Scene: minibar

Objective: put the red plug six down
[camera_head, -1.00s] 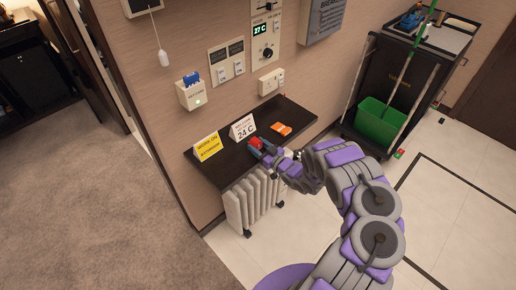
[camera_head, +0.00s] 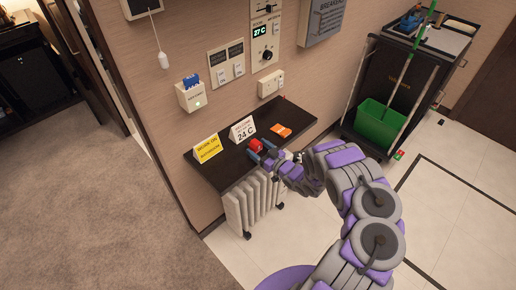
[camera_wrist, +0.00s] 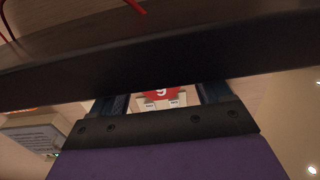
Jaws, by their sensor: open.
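The red plug (camera_head: 256,145) is at the front edge of the dark wall shelf (camera_head: 222,173). In the wrist view the red plug (camera_wrist: 161,93) shows a white digit and lies between my two fingers, with gaps at its sides. My gripper (camera_head: 262,153) is open around it, with one blue finger on either side. The wrist view shows my gripper (camera_wrist: 162,98) close under a dark slab. The plug's underside and its contact with the shelf cannot be made out.
On the shelf stand a yellow and white card (camera_head: 207,148) and a white 24 C card (camera_head: 243,130), with orange pieces (camera_head: 281,131) to the right. A white radiator (camera_head: 252,202) is below. A cart with a green bucket (camera_head: 380,124) stands right.

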